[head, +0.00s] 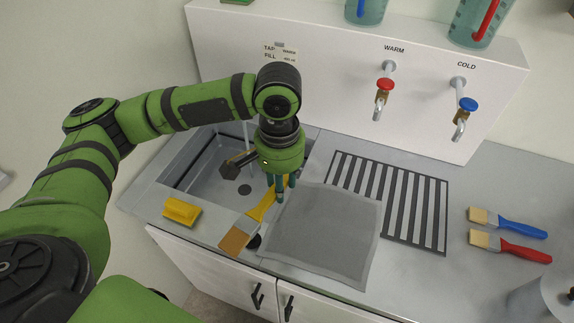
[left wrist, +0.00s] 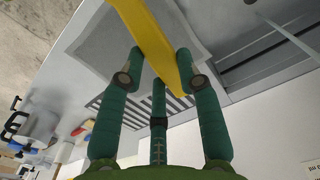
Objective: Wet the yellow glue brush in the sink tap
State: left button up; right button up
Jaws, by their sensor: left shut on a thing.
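My left gripper (head: 280,188) is shut on the handle of the yellow glue brush (head: 265,203). It is over the counter, at the right front edge of the sink (head: 190,172). The brush slants down to the front left, its tan bristles toward the counter's front edge and outside the basin. I cannot tell whether they touch the counter. In the left wrist view the yellow handle (left wrist: 148,38) lies between the green fingers (left wrist: 160,78). A thin pale vertical line, perhaps the tap or its stream, shows behind my arm; the arm hides most of the tap. My right gripper is not in view.
A yellow sponge (head: 182,211) lies left of the brush. A grey cloth (head: 325,232) and a striped drain grid (head: 393,200) lie to the right. Blue (head: 508,223) and red (head: 510,246) brushes lie further right. Warm (head: 384,88) and cold (head: 466,108) taps project from the back panel.

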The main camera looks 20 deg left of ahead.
pick_arm(q)
jog(key=w+f+m+p, duration=0.1)
jog(key=m, duration=0.1)
jog(key=w+f+m+p, duration=0.1)
jog(key=m, duration=0.2)
jog(key=w+d+f+m+p, duration=0.1)
jog(key=w+m, duration=0.1)
jog(key=shift+m+p, duration=0.3)
jog(key=shift+p, duration=0.1)
jog(key=f+m+p, duration=0.1)
jog(key=f+m, duration=0.1)
jog(key=m, duration=0.1)
jog(key=w+f+m+p, duration=0.1)
jog(key=f+m, duration=0.1)
jog(key=m, duration=0.1)
jog(key=f+m+p, duration=0.2)
jog(key=m, duration=0.1)
jog(key=shift+w+a, duration=0.15)
jog(key=shift+w, duration=0.25)
jog(key=shift+w+a+f+m+b, duration=0.3)
jog(key=shift+w+f+m+b, duration=0.15)
jog(key=shift+b, duration=0.25)
jog(key=w+a+f+b, duration=0.2)
jog(key=w+a+b, duration=0.5)
jog(key=w+b, duration=0.4)
jog(key=shift+b, duration=0.55)
jog(key=shift+f, duration=0.1)
jog(key=shift+d, duration=0.2)
